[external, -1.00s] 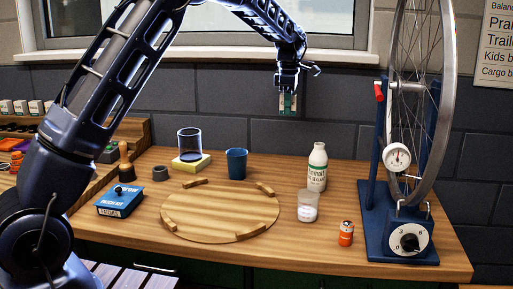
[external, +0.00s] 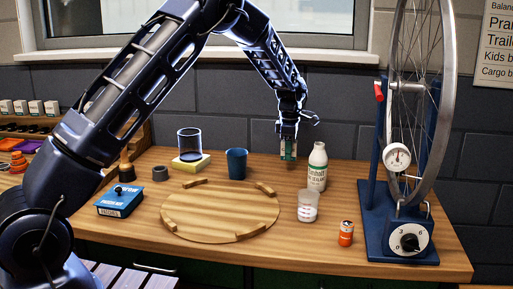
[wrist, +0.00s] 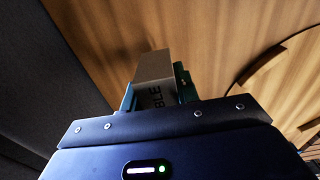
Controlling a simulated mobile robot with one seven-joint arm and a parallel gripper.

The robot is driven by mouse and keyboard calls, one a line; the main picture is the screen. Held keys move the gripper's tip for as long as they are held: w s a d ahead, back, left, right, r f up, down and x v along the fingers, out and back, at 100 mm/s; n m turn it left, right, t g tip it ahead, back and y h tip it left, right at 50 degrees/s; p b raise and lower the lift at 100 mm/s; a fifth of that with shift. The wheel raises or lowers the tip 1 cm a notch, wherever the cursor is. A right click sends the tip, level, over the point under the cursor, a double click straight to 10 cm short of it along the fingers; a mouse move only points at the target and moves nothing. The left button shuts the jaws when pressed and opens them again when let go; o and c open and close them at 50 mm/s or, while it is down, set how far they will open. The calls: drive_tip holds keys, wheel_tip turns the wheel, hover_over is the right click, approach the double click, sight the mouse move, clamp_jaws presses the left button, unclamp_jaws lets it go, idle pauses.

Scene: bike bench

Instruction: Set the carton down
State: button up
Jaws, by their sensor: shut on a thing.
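The carton (external: 288,151) is a small box with green and pale faces, hanging below my gripper (external: 288,143) near the back of the wooden bench (external: 350,252). My gripper is shut on the carton. In the wrist view the carton (wrist: 157,75) shows a grey-brown face and a side with dark letters, between the fingers. Its lower end appears just above or at the bench top; I cannot tell whether it touches. It is left of and behind the white bottle.
A blue cup (external: 236,163) is to the left. A round wooden board (external: 220,212) lies in front. A wheel stand (external: 400,215) is at right.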

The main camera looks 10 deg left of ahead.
sight(288, 171)
drive_tip(key=shift+f, duration=2.15)
drive_tip(key=shift+f, duration=0.1)
drive_tip(key=o, duration=1)
drive_tip(key=shift+c, duration=0.2)
